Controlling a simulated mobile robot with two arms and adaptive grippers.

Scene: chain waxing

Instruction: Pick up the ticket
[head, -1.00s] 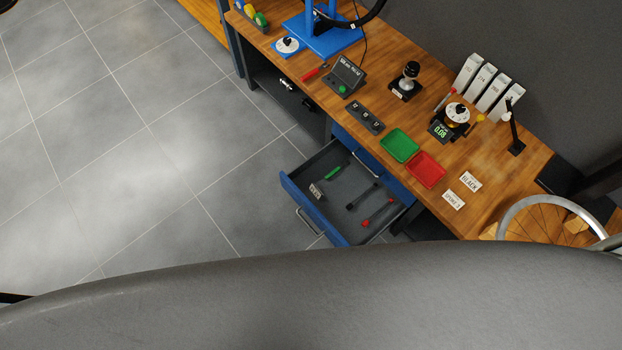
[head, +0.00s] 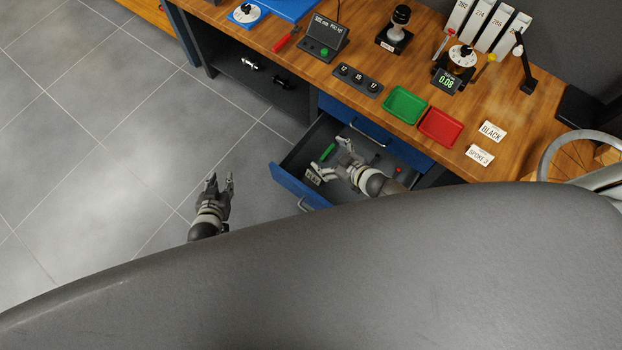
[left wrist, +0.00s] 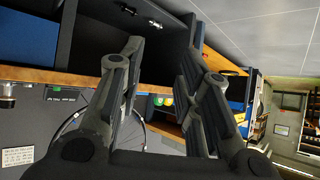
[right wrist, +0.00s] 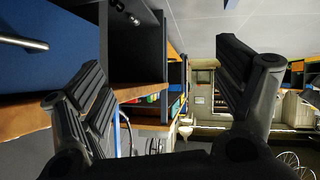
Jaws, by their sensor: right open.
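No object is clearly identifiable as the ticket.
The blue-fronted drawer (head: 294,190) stands open below the bench (head: 395,121). It also holds a green item (head: 328,151). Green (head: 405,106) and red (head: 440,128) trays sit near the bench edge. A wheel (head: 548,160) is at the right. The floor at left is clear.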

